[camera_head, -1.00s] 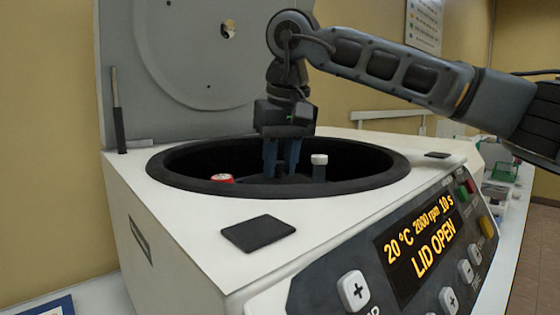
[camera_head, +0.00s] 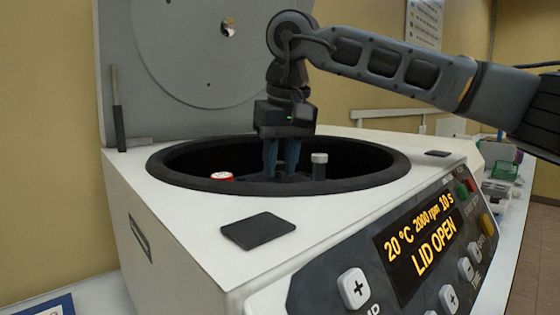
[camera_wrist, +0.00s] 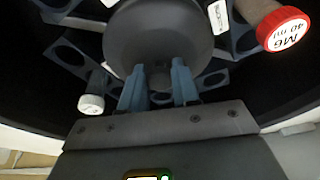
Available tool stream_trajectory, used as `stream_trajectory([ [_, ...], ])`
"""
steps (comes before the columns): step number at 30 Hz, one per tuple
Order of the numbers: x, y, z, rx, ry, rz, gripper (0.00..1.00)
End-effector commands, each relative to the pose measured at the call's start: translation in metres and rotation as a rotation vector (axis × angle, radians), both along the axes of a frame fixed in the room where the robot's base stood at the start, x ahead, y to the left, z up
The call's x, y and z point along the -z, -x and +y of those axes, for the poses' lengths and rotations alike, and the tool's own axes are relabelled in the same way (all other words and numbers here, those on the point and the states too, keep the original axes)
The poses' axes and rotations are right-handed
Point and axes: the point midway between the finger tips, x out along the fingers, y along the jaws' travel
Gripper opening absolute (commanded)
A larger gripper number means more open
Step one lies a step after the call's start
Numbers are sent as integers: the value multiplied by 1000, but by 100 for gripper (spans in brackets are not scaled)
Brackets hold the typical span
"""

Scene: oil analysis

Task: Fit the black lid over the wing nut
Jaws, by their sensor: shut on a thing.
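My gripper (camera_head: 281,172) points down into the open bowl of the centrifuge, over its middle. In the wrist view the two blue-grey fingers (camera_wrist: 157,84) stand apart, shut on a dark piece between their tips. A round, dark, smooth dome, which looks like the black lid (camera_wrist: 155,35), lies at the fingertips over the middle of the rotor. In the head view the bowl rim and my fingers hide the lid. I cannot see the wing nut, and I cannot tell whether the lid touches the rotor.
A red-capped tube (camera_head: 222,176) sits left of my fingers, and a pale-capped tube (camera_head: 319,165) sits close on their right. The black bowl rim (camera_head: 300,187) surrounds my gripper. The raised centrifuge cover (camera_head: 160,75) stands behind. The display reads LID OPEN.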

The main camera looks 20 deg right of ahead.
Motion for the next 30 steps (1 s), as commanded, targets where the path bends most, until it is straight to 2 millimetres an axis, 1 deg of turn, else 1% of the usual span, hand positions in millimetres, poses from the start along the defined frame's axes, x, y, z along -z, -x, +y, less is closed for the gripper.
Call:
stream_trajectory([
  [2, 0, 0, 0, 0, 0, -1, 0],
  [3, 0, 0, 0, 0, 0, -1, 32],
  [12, 0, 0, 0, 0, 0, 0, 60],
  [17, 0, 0, 0, 0, 0, 0, 60],
  [25, 0, 0, 0, 0, 0, 0, 85],
  [30, 0, 0, 0, 0, 0, 0, 86],
])
